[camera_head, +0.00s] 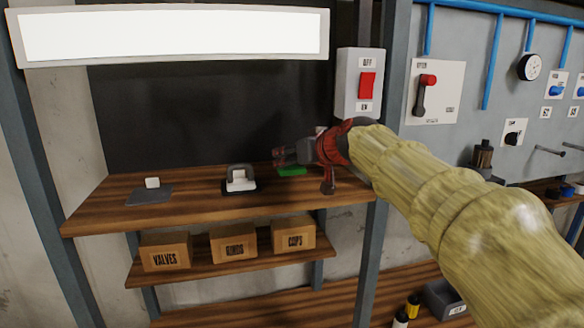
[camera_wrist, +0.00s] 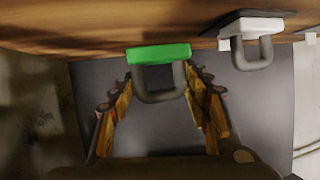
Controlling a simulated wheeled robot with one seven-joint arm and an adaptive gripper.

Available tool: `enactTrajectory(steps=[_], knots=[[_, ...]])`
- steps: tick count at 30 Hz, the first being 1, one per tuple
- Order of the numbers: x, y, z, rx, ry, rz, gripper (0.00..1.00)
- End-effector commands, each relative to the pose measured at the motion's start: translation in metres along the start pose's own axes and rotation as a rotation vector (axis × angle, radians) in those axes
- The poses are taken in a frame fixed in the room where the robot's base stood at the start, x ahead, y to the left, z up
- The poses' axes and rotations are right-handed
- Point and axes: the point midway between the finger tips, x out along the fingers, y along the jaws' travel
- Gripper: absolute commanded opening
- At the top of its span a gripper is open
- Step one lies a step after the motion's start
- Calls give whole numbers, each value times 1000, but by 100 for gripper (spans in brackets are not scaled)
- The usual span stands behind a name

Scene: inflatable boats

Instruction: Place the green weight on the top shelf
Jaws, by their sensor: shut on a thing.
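The green weight (camera_head: 291,171) is at the right part of the top wooden shelf (camera_head: 100,212), partly hidden by my gripper (camera_head: 290,155). In the wrist view, the green weight (camera_wrist: 160,53) has a green base and a grey loop handle. My gripper (camera_wrist: 160,85) has one finger on each side of that handle and is shut on it. The green base is at or just above the shelf (camera_wrist: 90,30); I cannot tell whether it touches.
A white weight with a grey handle (camera_head: 240,180) stands left of my gripper. A grey plate with a white block (camera_head: 149,193) lies farther left. Boxes marked VALVES (camera_head: 166,251) and CAPS (camera_head: 294,237) sit below. A switch box (camera_head: 359,85) is above right.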

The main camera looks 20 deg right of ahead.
Motion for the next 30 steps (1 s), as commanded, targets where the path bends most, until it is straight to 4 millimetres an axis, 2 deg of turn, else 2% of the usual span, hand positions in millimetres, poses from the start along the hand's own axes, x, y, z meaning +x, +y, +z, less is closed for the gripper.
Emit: enactTrajectory(steps=[1,5,19,20,30], knots=[[2,0,8,1,-1,-1,0],[7,0,20,1,1,-1,0],[9,1,26,-1,1,-1,0],[10,1,27,0,-2,-1,49],[10,1,26,0,-2,-1,66]])
